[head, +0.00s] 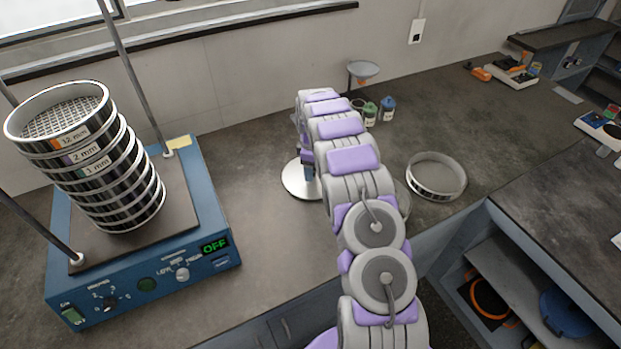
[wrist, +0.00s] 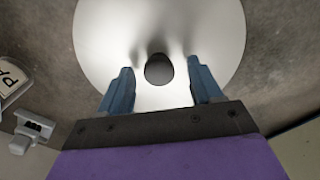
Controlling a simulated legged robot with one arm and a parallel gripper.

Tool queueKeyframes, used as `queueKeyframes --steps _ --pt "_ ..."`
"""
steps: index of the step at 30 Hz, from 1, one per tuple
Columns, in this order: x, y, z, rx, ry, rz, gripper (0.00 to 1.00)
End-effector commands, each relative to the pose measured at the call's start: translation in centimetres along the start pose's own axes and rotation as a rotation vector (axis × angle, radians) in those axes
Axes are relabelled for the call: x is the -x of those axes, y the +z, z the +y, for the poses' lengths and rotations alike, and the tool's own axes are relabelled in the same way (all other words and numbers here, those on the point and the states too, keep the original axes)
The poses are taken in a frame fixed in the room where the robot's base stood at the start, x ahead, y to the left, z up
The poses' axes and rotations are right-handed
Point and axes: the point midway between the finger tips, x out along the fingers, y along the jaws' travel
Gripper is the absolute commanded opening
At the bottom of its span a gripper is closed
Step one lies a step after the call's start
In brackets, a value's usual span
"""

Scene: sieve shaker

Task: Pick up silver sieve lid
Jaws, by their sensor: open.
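The silver sieve lid (head: 294,180) is a round, shiny disc lying on the grey counter near the middle of the head view. My arm hides part of it there. In the wrist view the silver lid (wrist: 160,35) fills the upper middle, with a dark round knob (wrist: 159,69) at its centre. My gripper (wrist: 159,82) is open above the lid, with one blue finger to each side of the knob. A gap shows between each finger and the knob. I cannot tell how high the fingertips are above the lid.
A blue sieve shaker (head: 150,270) with a tilted stack of sieves (head: 100,170) stands at the left, its display reading OFF. A loose sieve ring (head: 436,178) lies to the right of my arm. Small jars (head: 387,108) and a funnel stand (head: 363,70) are behind. Counter between shaker and lid is clear.

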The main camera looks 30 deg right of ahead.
Motion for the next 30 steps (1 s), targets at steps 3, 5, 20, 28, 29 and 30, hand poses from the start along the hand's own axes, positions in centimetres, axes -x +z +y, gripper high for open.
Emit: queueKeyframes --steps 3,5,20,28,29,30 --pt "0.14 0.02 0.02 -0.001 0.001 0.000 0.65" --pt "0.16 -0.02 -0.01 0.000 0.001 -0.001 0.59" --pt "0.16 -0.03 -0.03 0.000 0.000 -0.001 0.11" --pt "0.18 -0.03 -0.01 0.000 0.001 -0.001 0.00" --pt "0.17 -0.03 -0.02 0.000 0.000 -0.001 0.00" --pt "0.18 -0.03 -0.02 0.000 0.000 -0.001 0.00"
